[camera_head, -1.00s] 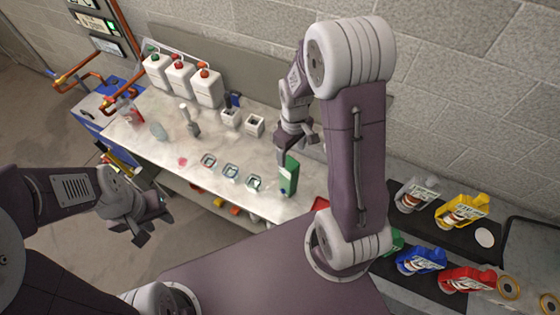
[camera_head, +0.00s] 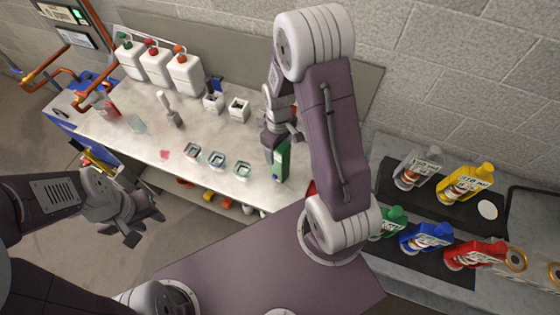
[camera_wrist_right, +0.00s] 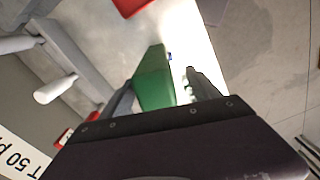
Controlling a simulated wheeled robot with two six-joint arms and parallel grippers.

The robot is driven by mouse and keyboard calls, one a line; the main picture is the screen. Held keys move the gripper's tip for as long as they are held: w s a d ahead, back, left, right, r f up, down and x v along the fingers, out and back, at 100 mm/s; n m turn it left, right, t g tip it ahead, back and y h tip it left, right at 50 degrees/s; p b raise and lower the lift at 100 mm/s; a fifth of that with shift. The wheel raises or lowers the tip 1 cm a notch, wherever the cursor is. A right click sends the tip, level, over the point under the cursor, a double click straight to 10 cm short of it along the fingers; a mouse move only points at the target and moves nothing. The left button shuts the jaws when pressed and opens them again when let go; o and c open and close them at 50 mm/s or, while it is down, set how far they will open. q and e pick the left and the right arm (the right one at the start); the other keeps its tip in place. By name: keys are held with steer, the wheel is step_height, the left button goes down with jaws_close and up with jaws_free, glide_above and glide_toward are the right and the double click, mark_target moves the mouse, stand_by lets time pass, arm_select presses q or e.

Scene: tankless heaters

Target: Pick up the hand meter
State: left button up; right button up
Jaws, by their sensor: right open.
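The green hand meter (camera_head: 281,163) stands near the right front edge of the pale workbench (camera_head: 215,133). My right gripper (camera_head: 272,150) is at its upper part, partly covering it. In the right wrist view the green meter (camera_wrist_right: 153,82) lies between the two spread fingers of my right gripper (camera_wrist_right: 160,88). The fingers are open, with a gap on the right side; contact on the left side is hard to tell. My left gripper (camera_head: 146,226) is off the front of the bench, empty, with its fingers apart.
Three white jugs (camera_head: 155,65) stand at the bench's back left. Small white boxes (camera_head: 239,109) and several square dishes (camera_head: 217,159) are left of the meter. A wall rises behind.

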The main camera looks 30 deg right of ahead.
steer(key=f, duration=0.2)
steer(key=f+p, duration=0.1)
steer(key=f, duration=0.2)
steer(key=shift+w+d+f, duration=0.25)
steer(key=shift+f, duration=0.05)
jaws_close()
steer(key=shift+r, duration=0.15)
